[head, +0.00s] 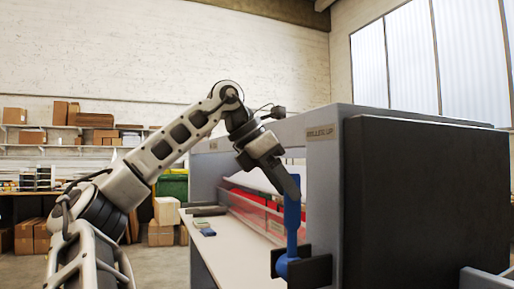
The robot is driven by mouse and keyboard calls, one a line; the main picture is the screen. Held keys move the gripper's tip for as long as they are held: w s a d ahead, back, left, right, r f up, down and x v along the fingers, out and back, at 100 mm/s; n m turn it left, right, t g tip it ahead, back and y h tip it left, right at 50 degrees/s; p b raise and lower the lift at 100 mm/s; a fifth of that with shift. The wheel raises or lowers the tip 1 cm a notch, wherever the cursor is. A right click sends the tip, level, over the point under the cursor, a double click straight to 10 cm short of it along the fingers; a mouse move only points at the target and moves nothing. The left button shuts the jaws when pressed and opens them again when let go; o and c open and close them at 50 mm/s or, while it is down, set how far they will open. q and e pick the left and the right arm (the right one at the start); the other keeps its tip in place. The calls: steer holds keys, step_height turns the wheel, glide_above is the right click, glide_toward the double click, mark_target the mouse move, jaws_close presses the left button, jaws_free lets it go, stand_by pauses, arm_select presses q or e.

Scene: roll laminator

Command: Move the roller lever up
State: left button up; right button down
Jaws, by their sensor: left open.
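The roll laminator (420,195) is a large grey and black machine at the right. Its roller lever (292,222) is blue and stands nearly upright on the near end, with a rounded blue base in a dark bracket (315,270). A label reading "ROLLER UP" (320,132) is on the grey frame above it. My left gripper (292,190) reaches down from the upper left to the top of the lever. It is open, with its fingers at the lever's upper end; I cannot tell whether they touch it. My right gripper is not in view.
The laminator's pale feed table (235,250) extends to the left of the lever, with small items on it. Red rollers (255,208) lie behind a clear guard. Shelves with cardboard boxes (95,120) and a green bin (173,186) stand farther back.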

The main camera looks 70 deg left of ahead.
arm_select(q)
steer(key=v, duration=1.2)
